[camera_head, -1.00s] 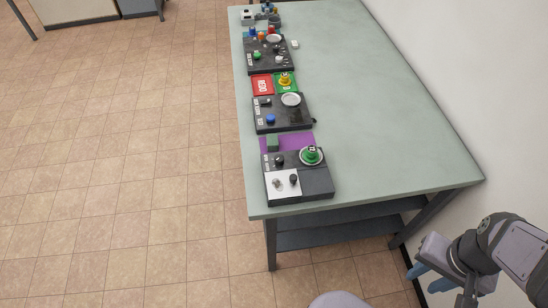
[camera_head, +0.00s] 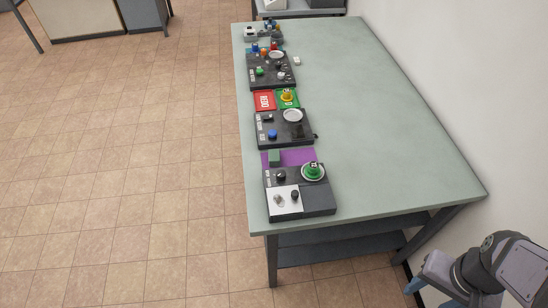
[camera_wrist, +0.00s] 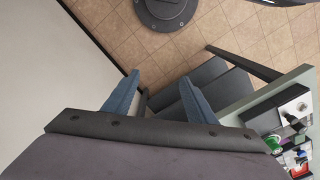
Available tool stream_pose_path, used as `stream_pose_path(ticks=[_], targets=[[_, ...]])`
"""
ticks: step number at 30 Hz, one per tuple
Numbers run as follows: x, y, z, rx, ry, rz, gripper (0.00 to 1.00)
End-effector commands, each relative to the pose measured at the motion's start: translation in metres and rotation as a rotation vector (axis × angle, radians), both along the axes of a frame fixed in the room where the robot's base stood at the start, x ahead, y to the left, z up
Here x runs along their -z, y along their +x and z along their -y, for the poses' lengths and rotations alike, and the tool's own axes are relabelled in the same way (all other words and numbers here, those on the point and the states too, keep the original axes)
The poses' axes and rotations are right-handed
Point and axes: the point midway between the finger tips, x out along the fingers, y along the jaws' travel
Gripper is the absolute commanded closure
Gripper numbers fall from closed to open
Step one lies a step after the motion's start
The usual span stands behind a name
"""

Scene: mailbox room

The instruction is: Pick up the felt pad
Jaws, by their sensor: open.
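The felt pad cannot be told for certain; candidates are a flat purple sheet (camera_head: 299,156) and a small green block (camera_head: 274,156) resting on its left part. Both are behind the nearest dark panel (camera_head: 318,198) on the table. My gripper (camera_wrist: 158,92) shows in the wrist view with its two blue fingers spread and nothing between them. In the head view my gripper (camera_head: 417,287) is at the lower right, off the table's near right corner and far from the sheet.
The long pale green table (camera_head: 385,130) has several dark panels with knobs along its left edge; its right half is clear. Red (camera_head: 264,100) and green (camera_head: 287,98) squares lie between panels. A white wall (camera_head: 480,80) runs close along the right.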

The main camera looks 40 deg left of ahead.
Motion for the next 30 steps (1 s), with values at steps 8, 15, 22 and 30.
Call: stream_pose_path(ticks=[8, 15, 22, 30], targets=[[-0.003, 0.028, -0.013, -0.044, -0.004, 0.020, 0.48], [-0.008, 0.114, -0.076, -0.181, -0.009, 0.090, 0.48], [-0.004, 0.188, -0.192, -0.344, 0.006, 0.179, 0.48], [0.015, 0.213, -0.358, -0.525, 0.055, 0.280, 0.48]])
